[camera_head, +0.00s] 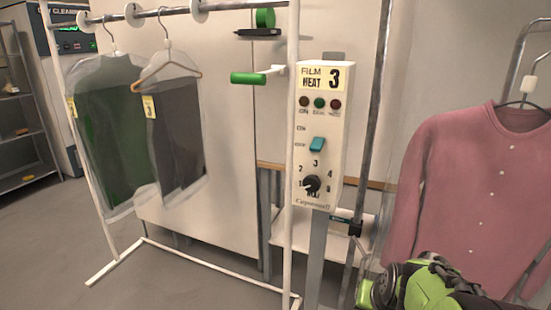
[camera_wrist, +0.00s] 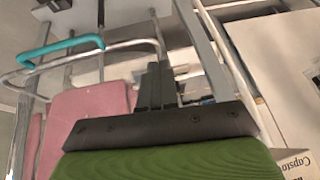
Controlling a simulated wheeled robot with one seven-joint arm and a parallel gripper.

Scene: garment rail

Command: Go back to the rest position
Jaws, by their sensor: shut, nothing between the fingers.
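My arm (camera_head: 430,287) shows at the lower right in the head view, green and black, in front of the pink cardigan. Its fingers cannot be made out there. In the wrist view my gripper (camera_wrist: 155,85) is a dark, narrow shape in the middle, with its jaws together and nothing held. The pink cardigan (camera_head: 470,190) hangs on a hanger at the right; it also shows behind the gripper in the wrist view (camera_wrist: 85,118), apparently apart from it.
A white control box (camera_head: 318,140) with a teal switch and a black knob stands on a post left of my arm. A green-handled lever (camera_head: 248,78) sticks out beside it. Two film-covered garments (camera_head: 112,140) hang on the white rail (camera_head: 110,262). Floor at the left is clear.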

